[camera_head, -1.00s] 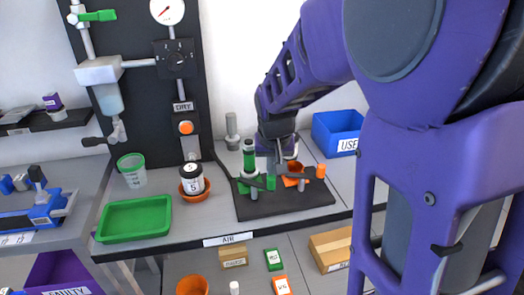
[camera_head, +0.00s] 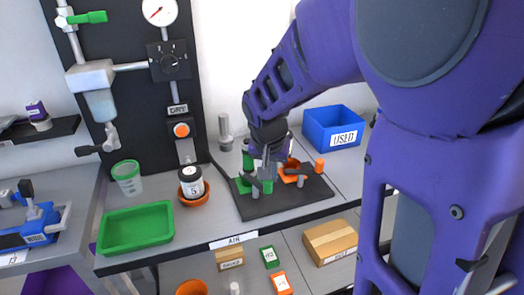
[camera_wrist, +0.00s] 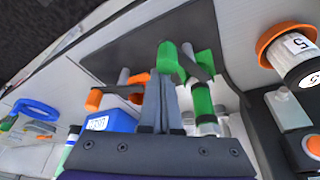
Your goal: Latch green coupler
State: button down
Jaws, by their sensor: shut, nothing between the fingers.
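The green coupler stands on a dark mat on the bench, with an upright green cylinder (camera_head: 248,161) and a dark lever with a green grip (camera_head: 267,187). My gripper (camera_head: 267,175) is shut and empty, pointing down just by the green grip. In the wrist view, my fingers (camera_wrist: 162,85) end close beside the green grip (camera_wrist: 168,59); I cannot tell whether they touch. The green cylinder (camera_wrist: 203,104) is to their right. My wrist hides part of the coupler in the head view.
An orange coupler (camera_head: 290,171) with an orange-tipped lever stands right beside it on the dark mat (camera_head: 300,198). A black-lidded jar (camera_head: 191,183), green tray (camera_head: 136,228) and clear cup (camera_head: 127,178) are to the left. A blue USED bin (camera_head: 334,128) is behind right.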

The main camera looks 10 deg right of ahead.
jog(key=shift+s+a+f+m+h+b, duration=0.1)
jog(key=shift+s+a+m+h+b, duration=0.1)
jog(key=shift+m, duration=0.3)
jog(key=shift+s+a+m+h+b, duration=0.1)
jog(key=shift+s+m, duration=0.05)
jog(key=shift+m, duration=0.35)
jog(key=shift+s+a, duration=0.3)
jog(key=shift+a, duration=0.1)
jog(key=w+d, duration=0.2)
jog(key=d, duration=0.1)
jog(key=shift+w+d, duration=0.15)
jog(key=shift+d, duration=0.1)
jog(key=w+a+p+v, duration=0.1)
jog(key=v, duration=0.9)
jog(key=shift+w, duration=0.2)
jog(key=shift+d, duration=0.1)
